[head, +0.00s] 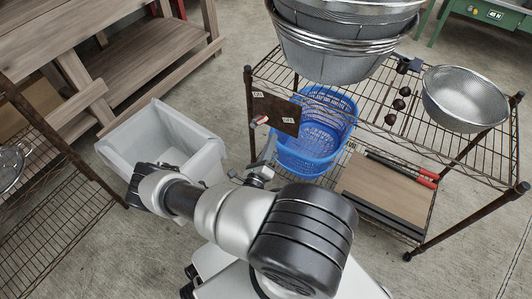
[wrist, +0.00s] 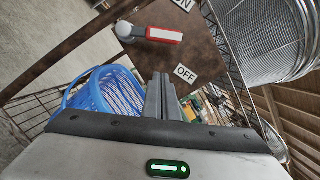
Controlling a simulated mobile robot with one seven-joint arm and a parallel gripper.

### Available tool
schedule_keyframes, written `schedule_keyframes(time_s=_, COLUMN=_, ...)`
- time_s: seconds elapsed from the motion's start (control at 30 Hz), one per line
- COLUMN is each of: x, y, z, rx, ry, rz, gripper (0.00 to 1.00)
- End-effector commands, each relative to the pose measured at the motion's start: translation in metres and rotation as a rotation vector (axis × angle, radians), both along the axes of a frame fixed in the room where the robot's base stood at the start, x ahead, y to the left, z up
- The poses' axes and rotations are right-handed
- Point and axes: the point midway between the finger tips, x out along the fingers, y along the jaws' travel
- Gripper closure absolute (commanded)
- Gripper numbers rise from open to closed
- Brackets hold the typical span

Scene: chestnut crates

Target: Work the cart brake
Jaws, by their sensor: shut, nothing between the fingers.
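The cart brake is a lever with a red and white handle (head: 260,119) on a brown plate (head: 275,108) at the wire cart's left end. In the wrist view the lever (wrist: 163,35) has a round pale pivot at its left. Its handle points right, between the ON label (wrist: 183,3) and the OFF label (wrist: 186,73). My gripper (head: 268,148) is just below the plate in the head view. In the wrist view its fingers (wrist: 160,88) are together and empty, below the lever and apart from it. The labels are too small to read in the head view.
The wire cart (head: 385,133) carries mesh bowls (head: 335,55), a colander (head: 465,98) and dark round things above. A blue basket (head: 318,160) and a brown board (head: 385,190) are below. A grey bin (head: 140,127) stands left. Another rack (head: 45,180) is at far left.

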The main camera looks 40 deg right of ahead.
Motion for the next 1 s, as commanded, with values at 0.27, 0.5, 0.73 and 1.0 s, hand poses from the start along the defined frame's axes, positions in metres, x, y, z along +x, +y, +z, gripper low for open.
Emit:
schedule_keyframes(time_s=0.27, x=0.029, y=-0.002, z=0.023, rx=0.000, ry=-0.002, rz=0.000, gripper=1.00)
schedule_keyframes(time_s=0.5, x=0.036, y=0.002, z=0.027, rx=-0.001, ry=-0.001, rz=-0.001, gripper=1.00)
schedule_keyframes(time_s=0.73, x=0.035, y=0.002, z=0.027, rx=-0.001, ry=-0.001, rz=-0.001, gripper=1.00)
schedule_keyframes(time_s=1.0, x=0.036, y=0.009, z=0.029, rx=-0.007, ry=0.020, rz=0.001, gripper=1.00)
